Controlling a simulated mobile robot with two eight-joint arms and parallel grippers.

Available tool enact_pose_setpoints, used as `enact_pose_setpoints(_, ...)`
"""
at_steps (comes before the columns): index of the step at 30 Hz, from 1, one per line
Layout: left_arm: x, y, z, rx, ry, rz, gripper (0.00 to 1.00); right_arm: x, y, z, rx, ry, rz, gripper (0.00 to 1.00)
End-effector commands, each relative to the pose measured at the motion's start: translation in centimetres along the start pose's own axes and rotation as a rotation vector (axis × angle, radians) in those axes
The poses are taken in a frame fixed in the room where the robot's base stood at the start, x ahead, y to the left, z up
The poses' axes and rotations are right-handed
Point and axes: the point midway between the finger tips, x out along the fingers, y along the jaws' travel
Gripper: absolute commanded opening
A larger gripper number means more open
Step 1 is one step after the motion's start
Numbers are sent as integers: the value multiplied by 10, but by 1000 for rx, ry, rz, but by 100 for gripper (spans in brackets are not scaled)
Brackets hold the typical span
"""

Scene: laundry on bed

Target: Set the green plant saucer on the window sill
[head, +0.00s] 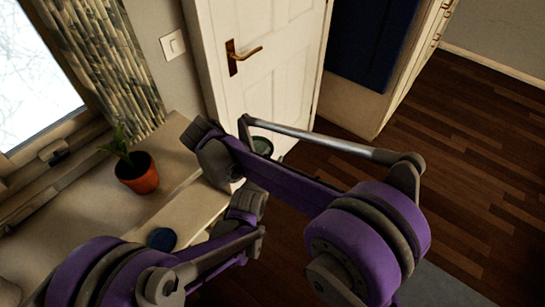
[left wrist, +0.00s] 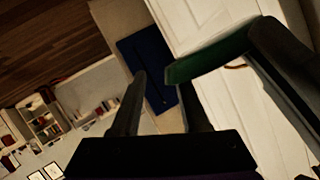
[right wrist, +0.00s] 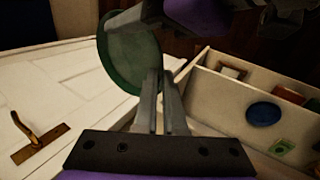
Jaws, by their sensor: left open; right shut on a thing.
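The green plant saucer (right wrist: 128,58) is held on edge between the fingers of my right gripper (right wrist: 161,80), which is shut on its rim. The saucer also shows edge-on in the left wrist view (left wrist: 207,62), and a small part of it shows behind my right arm in the head view (head: 263,146). My left gripper (head: 247,203) is open and empty, below and near my right gripper; its spread fingers (left wrist: 162,80) show close to the saucer. The pale window sill (head: 85,205) runs along the left under the window.
A potted plant in an orange pot (head: 137,174) stands on the sill. A blue round dish (head: 162,239) sits in an open shelf unit beside it; the right wrist view shows small items there too. A white door (head: 265,75) stands behind my arms. Wooden floor (head: 470,160) is clear at right.

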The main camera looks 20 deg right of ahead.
Motion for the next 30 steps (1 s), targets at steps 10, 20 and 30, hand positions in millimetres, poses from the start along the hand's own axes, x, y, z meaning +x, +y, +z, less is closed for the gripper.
enact_pose_setpoints(10,0,0,0,0,0,0,19,0,0,0,0,0,0,0)
enact_pose_setpoints(20,0,1,-1,0,1,2,0,-1,-1,-1,-2,4,0,0)
enact_pose_setpoints(30,0,3,-2,-1,2,5,0,-1,-2,-3,-3,9,-2,0)
